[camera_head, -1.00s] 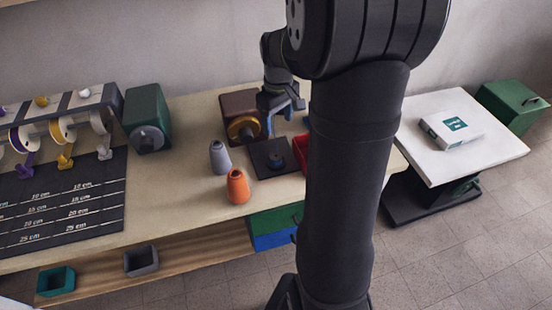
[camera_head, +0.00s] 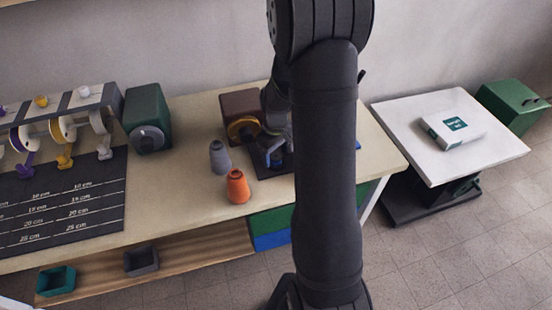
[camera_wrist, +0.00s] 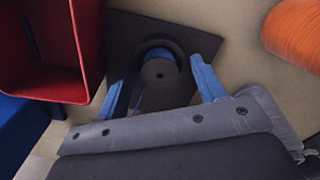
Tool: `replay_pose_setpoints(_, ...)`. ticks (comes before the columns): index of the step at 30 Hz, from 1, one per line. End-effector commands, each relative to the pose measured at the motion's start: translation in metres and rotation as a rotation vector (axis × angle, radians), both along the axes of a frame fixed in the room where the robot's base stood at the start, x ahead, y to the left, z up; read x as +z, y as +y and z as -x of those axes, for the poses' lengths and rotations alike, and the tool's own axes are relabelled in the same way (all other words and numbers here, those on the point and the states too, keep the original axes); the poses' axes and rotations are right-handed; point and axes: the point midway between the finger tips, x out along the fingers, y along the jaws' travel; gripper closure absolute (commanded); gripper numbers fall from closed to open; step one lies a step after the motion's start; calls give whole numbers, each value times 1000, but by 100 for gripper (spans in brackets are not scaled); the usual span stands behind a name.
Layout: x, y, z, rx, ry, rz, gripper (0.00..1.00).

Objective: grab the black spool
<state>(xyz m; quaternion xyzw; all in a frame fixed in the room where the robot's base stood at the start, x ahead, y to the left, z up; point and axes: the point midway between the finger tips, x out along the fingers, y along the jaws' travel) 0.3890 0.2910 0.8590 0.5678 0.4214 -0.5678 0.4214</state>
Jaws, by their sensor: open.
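The black spool (camera_wrist: 160,78) stands on a dark square plate (camera_wrist: 125,30) in the wrist view, seen nearly from above, with some blue showing around it. My gripper (camera_wrist: 160,72) is open, its two blue fingers on either side of the spool. I cannot tell whether they touch it. In the head view my gripper (camera_head: 271,156) is low over the dark plate (camera_head: 262,172), and the spool is mostly hidden there.
A red open box (camera_wrist: 88,50) lies beside the plate in the wrist view. A brown block with a yellow ring (camera_head: 240,104) stands behind.

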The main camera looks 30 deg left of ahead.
Motion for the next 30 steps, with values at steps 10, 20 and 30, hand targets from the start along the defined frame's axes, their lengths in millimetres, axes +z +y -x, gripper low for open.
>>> replay_pose_setpoints(10, -2, 0, 0, -1, 0, 0, 52)
replay_pose_setpoints(20, -2, 0, 0, -1, 0, 0, 84)
replay_pose_setpoints(30, 13, 0, -1, -1, -2, -1, 84)
